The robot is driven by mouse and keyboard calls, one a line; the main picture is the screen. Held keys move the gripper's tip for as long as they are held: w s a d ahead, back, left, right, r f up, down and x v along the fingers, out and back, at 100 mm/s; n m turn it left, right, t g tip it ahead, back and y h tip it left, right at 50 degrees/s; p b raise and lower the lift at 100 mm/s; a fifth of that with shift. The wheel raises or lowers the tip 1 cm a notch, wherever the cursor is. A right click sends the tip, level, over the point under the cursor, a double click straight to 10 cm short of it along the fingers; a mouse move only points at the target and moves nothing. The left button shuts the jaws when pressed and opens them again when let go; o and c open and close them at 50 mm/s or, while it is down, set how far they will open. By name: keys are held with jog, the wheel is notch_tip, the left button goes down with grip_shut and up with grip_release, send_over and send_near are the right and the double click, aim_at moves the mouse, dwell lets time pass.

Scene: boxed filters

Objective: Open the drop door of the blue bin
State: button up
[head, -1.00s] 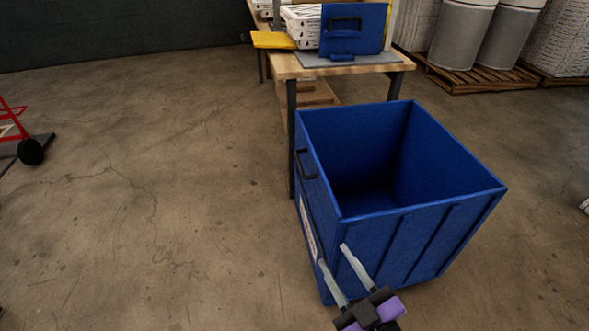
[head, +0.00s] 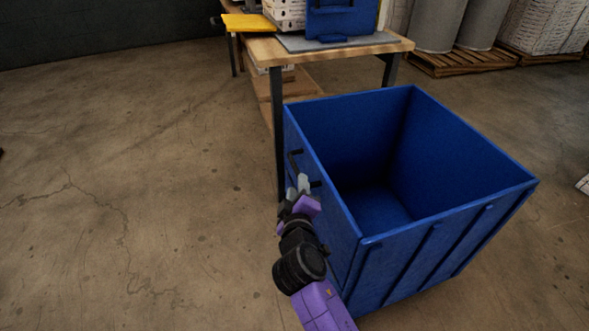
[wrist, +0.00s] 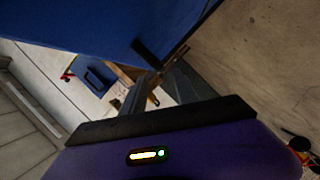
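The blue bin (head: 455,255) stands on the floor, open at the top and empty as far as I see. A black bar handle (head: 296,160) sits on its left side wall, partly hidden by my gripper. My gripper (head: 299,186) is at the lower end of this handle, beside the wall. In the wrist view the bin wall (wrist: 95,25) fills the top left, and the dark handle (wrist: 146,54) shows just beyond my fingertips (wrist: 172,72). A gap shows between the fingers. I cannot tell whether the handle lies between them. The left wall looks upright and closed.
Pallets (head: 462,60) stand at the back right. Floor on the left is clear.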

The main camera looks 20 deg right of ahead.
aim_at(297, 171)
jog(key=shift+b+x, duration=0.8)
jog(key=shift+x, duration=3.15)
jog(key=shift+s, duration=0.1)
jog(key=shift+c, duration=0.5)
grip_shut()
jog(key=shift+f, duration=0.1)
